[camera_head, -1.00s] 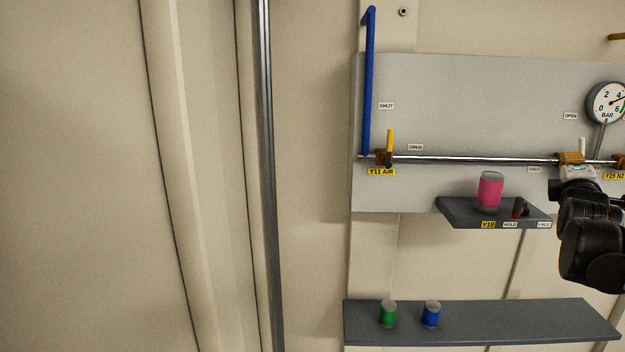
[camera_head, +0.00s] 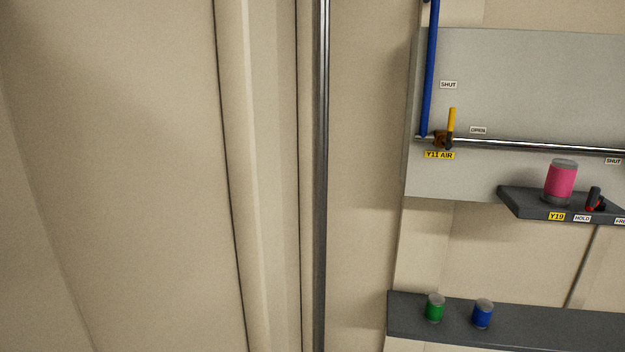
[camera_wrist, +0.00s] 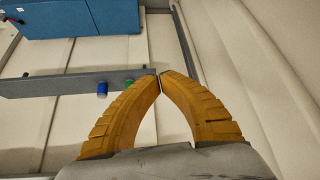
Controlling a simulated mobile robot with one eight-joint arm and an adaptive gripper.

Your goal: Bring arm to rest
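My gripper (camera_wrist: 160,74) shows in the wrist view as two curved orange fingers. Their tips meet or nearly meet, and nothing is seen held between them. In that view the fingers are in front of the lower shelf (camera_wrist: 50,85), with a blue can (camera_wrist: 102,89) to their left. A green can (camera_wrist: 129,83) is partly hidden by the left finger. My arm and gripper are out of the body camera's view.
In the body view, a grey lower shelf (camera_head: 540,336) bears a green can (camera_head: 435,308) and a blue can (camera_head: 483,314). A small shelf (camera_head: 520,204) holds a pink can (camera_head: 561,182). The Y11 AIR valve handle (camera_head: 451,122) stands upright. A vertical metal pole (camera_head: 322,180) runs mid-view.

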